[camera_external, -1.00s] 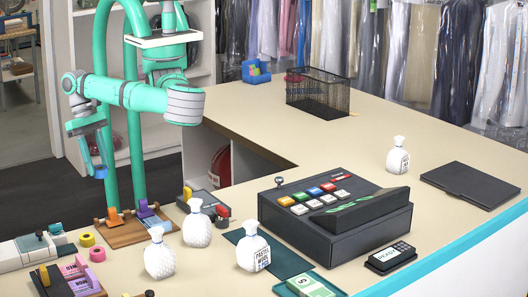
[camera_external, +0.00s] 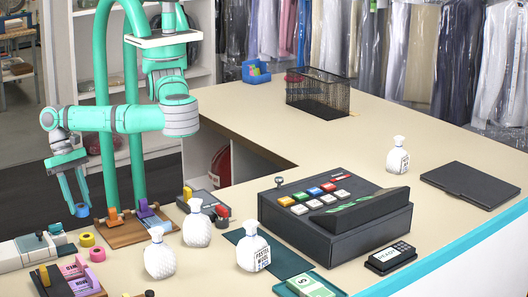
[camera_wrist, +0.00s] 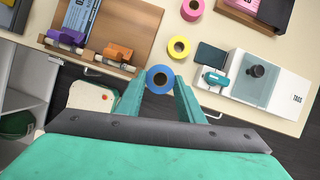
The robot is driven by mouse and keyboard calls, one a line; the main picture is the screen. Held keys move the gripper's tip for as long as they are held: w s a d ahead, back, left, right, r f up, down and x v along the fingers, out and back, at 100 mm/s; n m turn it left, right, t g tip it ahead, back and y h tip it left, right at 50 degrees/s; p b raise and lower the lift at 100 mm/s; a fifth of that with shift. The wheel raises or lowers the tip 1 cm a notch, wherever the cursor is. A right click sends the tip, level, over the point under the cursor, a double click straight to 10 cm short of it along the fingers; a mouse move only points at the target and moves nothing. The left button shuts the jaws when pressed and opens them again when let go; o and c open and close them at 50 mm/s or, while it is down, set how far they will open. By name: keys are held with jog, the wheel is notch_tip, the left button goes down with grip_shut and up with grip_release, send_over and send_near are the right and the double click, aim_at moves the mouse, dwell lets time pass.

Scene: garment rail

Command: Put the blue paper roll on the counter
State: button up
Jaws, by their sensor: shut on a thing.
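The blue paper roll (camera_external: 82,210) is between the fingertips of my gripper (camera_external: 77,200), which is shut on it. In the wrist view the blue roll (camera_wrist: 159,79) shows end-on, with its dark core hole, between the two teal fingers of my gripper (camera_wrist: 160,84). The roll is held in the air by the near edge of the beige counter (camera_external: 225,250); in the wrist view dark floor shows beside and below it. It does not appear to rest on the counter.
A yellow roll (camera_external: 87,239) and a pink roll (camera_external: 97,254) lie on the counter close by. A wooden board (camera_external: 125,236) with orange and purple items is to the right. A white machine (camera_wrist: 265,85) stands nearby. White bottles (camera_external: 160,258) stand farther right.

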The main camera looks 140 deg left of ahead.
jog(key=shift+w+d+f, duration=0.3)
jog(key=shift+d+f, duration=0.1)
jog(key=shift+f, duration=0.15)
jog(key=shift+w+d+f, duration=0.25)
jog(key=shift+d+f, duration=0.1)
jog(key=shift+f, duration=0.2)
jog(key=shift+d+f, duration=0.1)
jog(key=shift+f, duration=1.55)
jog(key=shift+f, duration=0.1)
jog(key=o, duration=1.1)
jog(key=shift+w, duration=0.1)
jog(key=v, duration=1.2)
